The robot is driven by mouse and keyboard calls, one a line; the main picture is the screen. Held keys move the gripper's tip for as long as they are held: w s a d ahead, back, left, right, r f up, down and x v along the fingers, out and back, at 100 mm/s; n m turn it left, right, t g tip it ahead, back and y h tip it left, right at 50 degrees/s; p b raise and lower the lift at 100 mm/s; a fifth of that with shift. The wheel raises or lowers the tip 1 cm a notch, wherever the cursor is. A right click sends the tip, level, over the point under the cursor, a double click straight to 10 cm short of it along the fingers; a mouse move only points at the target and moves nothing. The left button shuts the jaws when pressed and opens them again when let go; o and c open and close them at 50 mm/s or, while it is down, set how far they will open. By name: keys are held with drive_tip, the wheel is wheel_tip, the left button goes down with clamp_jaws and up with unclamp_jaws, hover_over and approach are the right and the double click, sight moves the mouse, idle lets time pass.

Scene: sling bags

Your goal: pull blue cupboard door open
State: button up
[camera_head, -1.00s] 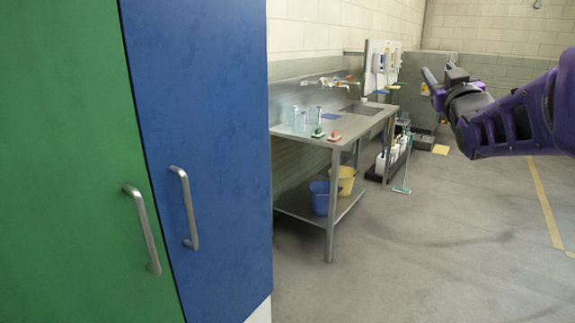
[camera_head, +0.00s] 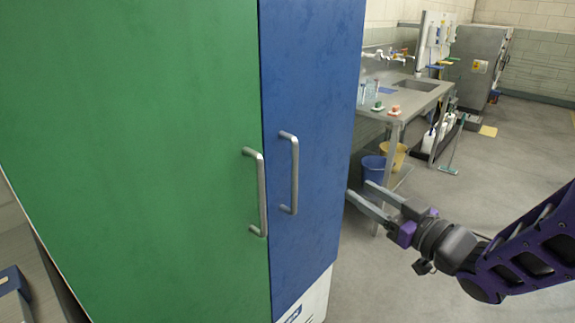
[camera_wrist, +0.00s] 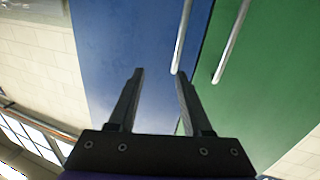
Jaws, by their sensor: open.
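The blue cupboard door (camera_head: 312,70) is shut and stands right of the green door (camera_head: 130,130). Its upright metal bar handle (camera_head: 294,175) sits near its left edge, beside the green door's handle (camera_head: 262,195). My gripper (camera_head: 357,192) is open and empty, to the right of the blue handle and apart from it. In the wrist view my gripper (camera_wrist: 158,72) points at the blue door (camera_wrist: 125,45), with the blue handle (camera_wrist: 182,35) just beyond the right fingertip. The green door (camera_wrist: 235,95) is farther right there.
A steel sink table (camera_head: 425,100) stands behind my gripper, with a blue bucket (camera_head: 373,168) and a yellow bucket (camera_head: 397,155) beneath. A grey cabinet (camera_head: 475,65) is at the back. The floor (camera_head: 420,210) right of the cupboard is largely clear.

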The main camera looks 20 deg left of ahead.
sight(297, 168)
drive_tip(key=shift+g+y, duration=0.4)
drive_tip(key=shift+g, duration=0.1)
drive_tip(key=s+x, duration=0.1)
drive_tip(key=x, duration=0.5)
drive_tip(key=a+x, duration=0.1)
drive_tip(key=x, duration=0.4)
drive_tip(key=s+b+x, duration=0.1)
drive_tip(key=x, duration=0.5)
drive_tip(key=shift+s+a+f, duration=0.1)
drive_tip(key=shift+a+f, duration=0.2)
drive_tip(key=shift+a, duration=0.35)
clamp_jaws()
